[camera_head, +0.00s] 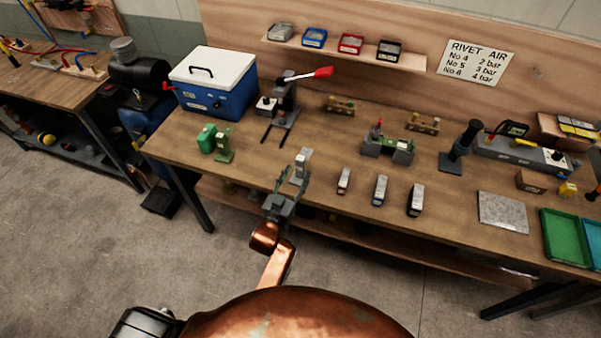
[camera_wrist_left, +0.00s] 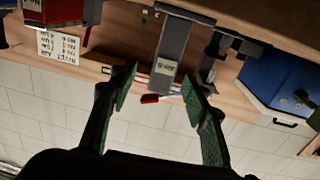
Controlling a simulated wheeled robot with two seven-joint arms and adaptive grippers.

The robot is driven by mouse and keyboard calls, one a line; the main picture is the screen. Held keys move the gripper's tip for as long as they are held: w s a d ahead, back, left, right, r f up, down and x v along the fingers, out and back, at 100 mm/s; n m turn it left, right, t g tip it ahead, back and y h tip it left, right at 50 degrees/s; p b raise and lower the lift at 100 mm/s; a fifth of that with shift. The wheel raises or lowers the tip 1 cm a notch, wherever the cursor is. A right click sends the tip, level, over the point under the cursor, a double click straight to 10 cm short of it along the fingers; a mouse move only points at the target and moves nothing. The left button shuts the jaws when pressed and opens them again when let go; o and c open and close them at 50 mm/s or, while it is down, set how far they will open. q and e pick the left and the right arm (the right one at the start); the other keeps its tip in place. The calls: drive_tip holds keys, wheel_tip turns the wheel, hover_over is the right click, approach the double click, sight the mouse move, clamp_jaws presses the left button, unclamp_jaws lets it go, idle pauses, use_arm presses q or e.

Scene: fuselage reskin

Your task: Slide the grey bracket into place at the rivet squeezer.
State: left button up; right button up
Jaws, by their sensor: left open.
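In the left wrist view the grey bracket (camera_wrist_left: 174,40) lies beyond and between the fingertips, with clear space on both sides. My left gripper (camera_head: 291,178) is open just in front of it; its green-padded fingers also show in the left wrist view (camera_wrist_left: 158,90). I cannot tell whether they touch it. The rivet squeezer (camera_head: 287,103), dark with a red-tipped lever and two prongs facing the front, stands behind the bracket. My right gripper is not in view.
Several labelled blocks, including one block (camera_head: 381,190), stand in a row to the right. A green item (camera_head: 223,148) and a blue cooler (camera_head: 222,97) are to the left. A grey fixture (camera_head: 388,148) is further right. Bare bench lies between bracket and squeezer.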

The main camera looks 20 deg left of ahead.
sight(299, 166)
use_arm(q)
drive_tip(key=w, duration=0.5)
drive_tip(key=shift+r, duration=0.25)
drive_tip(key=shift+c, duration=0.2)
clamp_jaws()
idle(0.4)
